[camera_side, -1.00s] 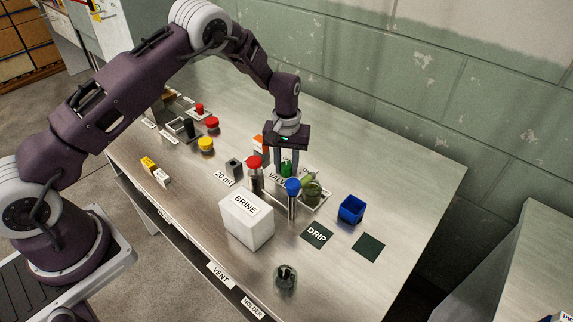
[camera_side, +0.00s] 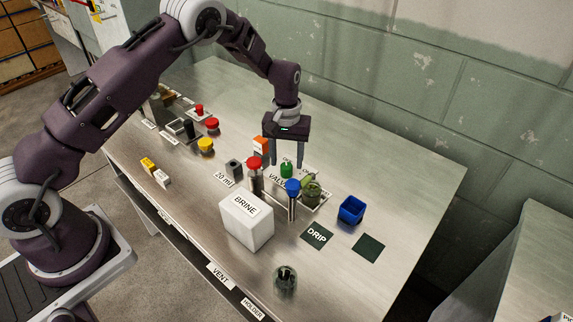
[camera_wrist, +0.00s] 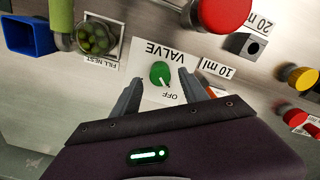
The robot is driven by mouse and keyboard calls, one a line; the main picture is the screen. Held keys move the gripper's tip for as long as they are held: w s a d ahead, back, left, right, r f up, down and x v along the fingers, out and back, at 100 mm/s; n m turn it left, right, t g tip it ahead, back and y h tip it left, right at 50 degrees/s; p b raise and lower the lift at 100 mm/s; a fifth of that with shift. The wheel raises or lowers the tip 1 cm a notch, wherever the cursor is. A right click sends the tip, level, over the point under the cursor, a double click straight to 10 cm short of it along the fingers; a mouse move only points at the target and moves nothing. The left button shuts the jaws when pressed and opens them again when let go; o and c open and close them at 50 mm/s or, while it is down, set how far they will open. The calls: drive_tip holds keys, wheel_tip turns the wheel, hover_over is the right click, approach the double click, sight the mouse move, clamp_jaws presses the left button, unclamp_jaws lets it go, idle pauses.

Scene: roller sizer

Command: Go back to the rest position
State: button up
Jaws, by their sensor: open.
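My gripper (camera_side: 288,156) is open and empty above the bench. Its two fingers also show in the wrist view (camera_wrist: 158,88), apart, with the green valve knob (camera_wrist: 160,74) seen between and beyond them. The knob (camera_side: 286,170) sits on a white plate marked VALVE and OFF, below the fingertips in the side view. A pale mark on the knob points toward the OFF label. Nothing is held between the fingers.
The BRINE box (camera_side: 246,222), blue cup (camera_side: 351,210) and DRIP mat (camera_side: 317,236) are nearer the front. The bench's right end is clear.

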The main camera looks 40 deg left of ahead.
wheel_tip(320, 180, up, 4)
drive_tip(key=shift+r, duration=0.15)
drive_tip(key=s+r+m+t, duration=0.1)
drive_tip(key=s+r, duration=0.3)
drive_tip(key=r, duration=0.3)
drive_tip(key=s+d+r+m+t, duration=0.1)
drive_tip(key=s+r, duration=0.3)
drive_tip(key=r, duration=0.4)
drive_tip(key=s+r+t, duration=0.1)
drive_tip(key=s+r, duration=0.3)
drive_tip(key=r, duration=0.3)
drive_tip(key=s+r+m+t, duration=0.2)
drive_tip(key=s+m, duration=0.2)
drive_tip(key=s, duration=1.8)
drive_tip(key=shift+s+r+t, duration=0.25)
drive_tip(key=shift+r+t, duration=0.05)
drive_tip(key=shift+r, duration=0.1)
